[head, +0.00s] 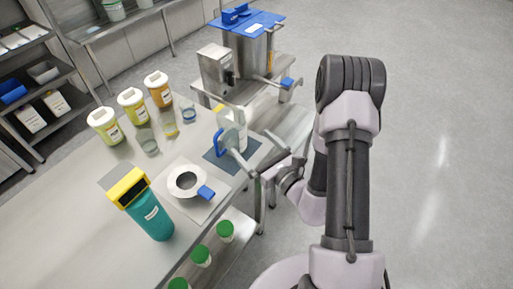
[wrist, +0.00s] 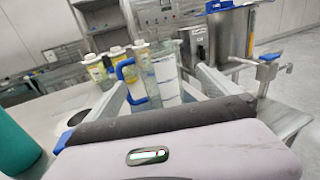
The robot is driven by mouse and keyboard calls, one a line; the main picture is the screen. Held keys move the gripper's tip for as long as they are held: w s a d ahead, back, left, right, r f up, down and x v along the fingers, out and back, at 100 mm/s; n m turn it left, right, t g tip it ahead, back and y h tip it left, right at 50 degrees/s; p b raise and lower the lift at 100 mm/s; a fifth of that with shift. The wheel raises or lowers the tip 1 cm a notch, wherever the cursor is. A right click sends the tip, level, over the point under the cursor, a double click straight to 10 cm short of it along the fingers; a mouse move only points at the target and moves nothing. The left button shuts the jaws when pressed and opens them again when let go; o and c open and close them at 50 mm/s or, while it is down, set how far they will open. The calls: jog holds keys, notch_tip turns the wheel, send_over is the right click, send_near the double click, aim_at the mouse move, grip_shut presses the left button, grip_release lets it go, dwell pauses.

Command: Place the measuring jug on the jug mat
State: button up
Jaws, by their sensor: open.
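The clear measuring jug (head: 237,124) has a blue handle and stands upright over the dark blue jug mat (head: 213,157) near the table's right edge. Its base is partly hidden by a finger, so its exact contact with the mat is hard to see. My gripper (head: 247,139) is open, low beside the jug, with its fingers pointing toward it. In the wrist view the jug (wrist: 166,78) shows between the two spread fingers, its blue handle at the left finger. I cannot tell whether either finger touches it.
A teal bottle with a yellow top (head: 148,208) and a white ring-shaped piece (head: 187,181) on a pale board stand nearer. Several yellow-labelled jars (head: 133,106) and small glasses line the back left. The steel filler with a blue-topped hopper (head: 246,45) stands behind.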

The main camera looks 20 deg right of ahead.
jog(key=s+a+r+n+g+y, duration=0.5)
jog(key=s+a+r+n+g, duration=0.15)
jog(key=a+n, duration=0.2)
jog(key=s+a+r+n+g+y, duration=0.6)
jog(key=a+r+n, duration=0.15)
jog(key=a, duration=0.25)
jog(key=s+d+n+g+h, duration=0.1)
jog(key=s+n+g+h, duration=0.4)
jog(key=s+n+h, duration=0.5)
jog(key=d+r+n+t+h, duration=0.1)
jog(key=d+r+t+h, duration=0.3)
jog(key=d, duration=0.6)
jog(key=shift+n+t+h, duration=0.3)
jog(key=shift+n+t, duration=0.1)
jog(key=shift+t, duration=0.65)
